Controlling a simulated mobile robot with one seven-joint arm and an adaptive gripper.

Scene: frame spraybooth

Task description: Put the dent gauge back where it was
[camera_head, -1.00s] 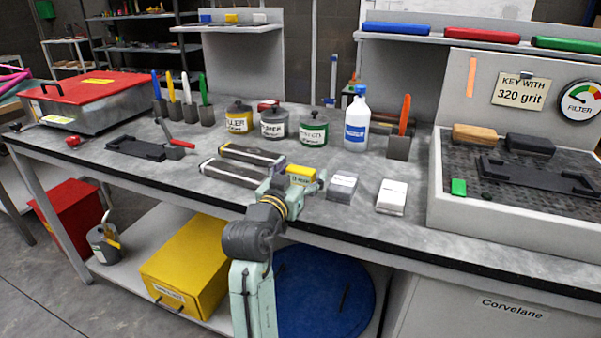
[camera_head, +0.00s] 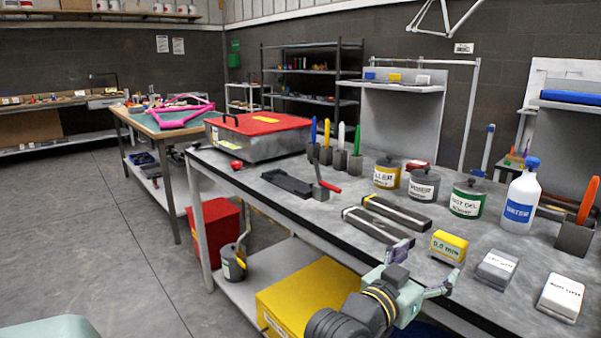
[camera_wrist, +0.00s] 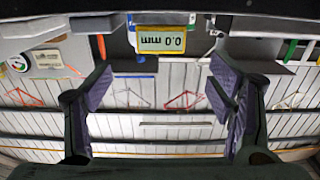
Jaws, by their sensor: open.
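The dent gauge (camera_head: 449,246) is a small yellow box with a white "0.0 mm" display. It stands on the grey workbench (camera_head: 340,215) near the front edge. My gripper (camera_head: 428,268) is just in front of it at the bench edge, with its fingers apart and nothing held. In the wrist view the gauge (camera_wrist: 162,42) shows upside down at the top, beyond the gap between the open fingers (camera_wrist: 160,85). I cannot tell whether any finger touches it.
Two dark bars (camera_head: 385,222) lie left of the gauge. A grey block (camera_head: 496,268) and a white block (camera_head: 561,297) stand to its right. Labelled tins (camera_head: 423,183) and a water bottle (camera_head: 521,198) stand behind. A yellow box (camera_head: 306,298) is on the lower shelf.

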